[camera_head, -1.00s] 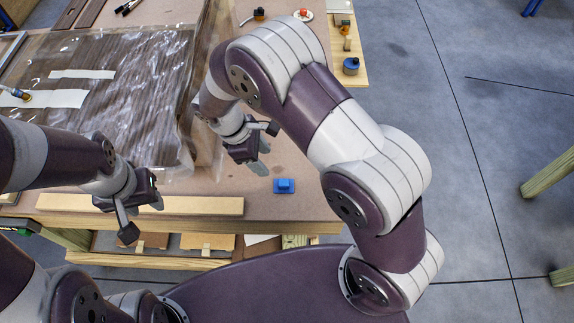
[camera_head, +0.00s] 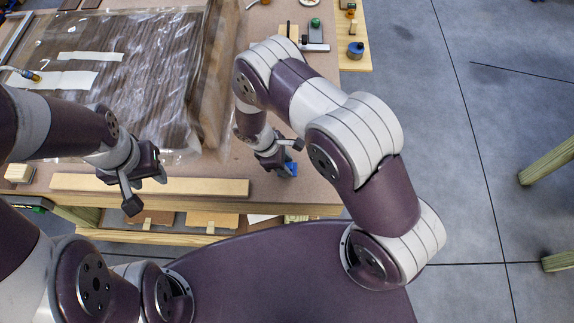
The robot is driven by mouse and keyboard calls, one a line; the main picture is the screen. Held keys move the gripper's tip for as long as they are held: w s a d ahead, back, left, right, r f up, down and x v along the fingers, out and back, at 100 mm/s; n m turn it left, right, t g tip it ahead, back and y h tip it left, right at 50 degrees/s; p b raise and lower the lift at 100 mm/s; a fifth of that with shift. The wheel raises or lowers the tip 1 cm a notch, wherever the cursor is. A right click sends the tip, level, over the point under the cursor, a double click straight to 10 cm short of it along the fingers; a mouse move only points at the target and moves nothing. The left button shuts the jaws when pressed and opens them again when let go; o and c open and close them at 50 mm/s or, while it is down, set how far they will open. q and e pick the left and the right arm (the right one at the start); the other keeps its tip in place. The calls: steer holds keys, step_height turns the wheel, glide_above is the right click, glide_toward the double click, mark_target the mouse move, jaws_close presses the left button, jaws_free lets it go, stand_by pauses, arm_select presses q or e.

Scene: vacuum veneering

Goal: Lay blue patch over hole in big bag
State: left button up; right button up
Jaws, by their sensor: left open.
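The blue patch (camera_head: 291,168) lies on the brown table near its front right part, partly hidden by my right gripper. My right gripper (camera_head: 285,172) is right at the patch, pointing down; I cannot tell whether its fingers are open or shut on it. My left gripper (camera_head: 146,192) is open and empty, above the front edge of the table near a wooden strip. The big bag (camera_head: 150,60) is clear plastic over a dark wood-grain panel, on the left of the table. I cannot make out the hole.
A long pale wooden strip (camera_head: 210,186) lies along the table's front edge. Pale strips (camera_head: 70,80) lie on the bag. A blue round container (camera_head: 355,50) and small tools stand at the back right. A lower shelf (camera_head: 150,236) holds boards. Bare table (camera_head: 310,120) lies right of the bag.

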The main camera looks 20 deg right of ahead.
jaws_close()
steer(key=shift+r, duration=0.1)
